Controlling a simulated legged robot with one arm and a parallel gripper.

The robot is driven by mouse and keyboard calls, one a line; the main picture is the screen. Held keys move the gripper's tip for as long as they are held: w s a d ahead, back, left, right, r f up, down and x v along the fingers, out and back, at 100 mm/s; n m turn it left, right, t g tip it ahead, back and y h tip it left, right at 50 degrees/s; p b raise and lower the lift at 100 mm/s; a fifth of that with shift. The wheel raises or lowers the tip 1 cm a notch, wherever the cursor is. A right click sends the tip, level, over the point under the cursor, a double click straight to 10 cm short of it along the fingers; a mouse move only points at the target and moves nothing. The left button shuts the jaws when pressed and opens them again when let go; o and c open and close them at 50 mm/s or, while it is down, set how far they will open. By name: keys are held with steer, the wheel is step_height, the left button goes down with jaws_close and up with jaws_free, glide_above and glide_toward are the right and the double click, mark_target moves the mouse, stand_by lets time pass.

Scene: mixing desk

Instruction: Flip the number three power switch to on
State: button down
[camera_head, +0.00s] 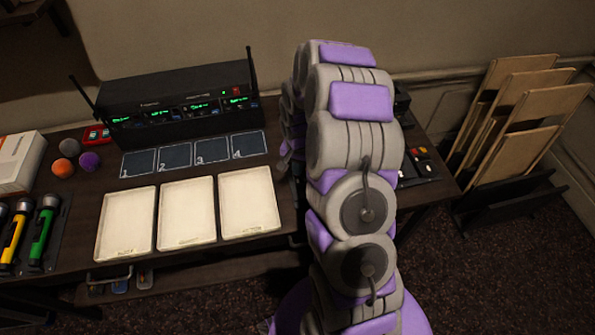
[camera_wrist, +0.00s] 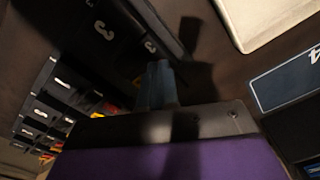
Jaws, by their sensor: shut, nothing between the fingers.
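In the wrist view, my gripper (camera_wrist: 160,82) points up the picture, its blue-grey fingers shut and empty. Ahead of and left of the fingertips is a dark panel (camera_wrist: 122,28) with white "3" labels. One "3" is close to the fingertips, but I cannot tell if they touch the panel. I cannot make out the number three switch or its position. In the head view, my purple and grey arm reaches over the desk (camera_head: 75,215) and hides my gripper and what is beneath it.
Three cream trays (camera_head: 187,212) and numbered dark squares (camera_head: 212,150) lie left of my arm. A black receiver unit (camera_head: 180,100) with green displays and antennas stands behind them. Torches (camera_head: 42,235) and balls (camera_head: 68,148) are at left. Wooden boards (camera_head: 520,110) stand in a rack at right.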

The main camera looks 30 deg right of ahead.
stand_by(0.3)
steer(key=shift+r+p, duration=1.25)
steer(key=shift+r, duration=2.1)
steer(key=shift+r, duration=0.1)
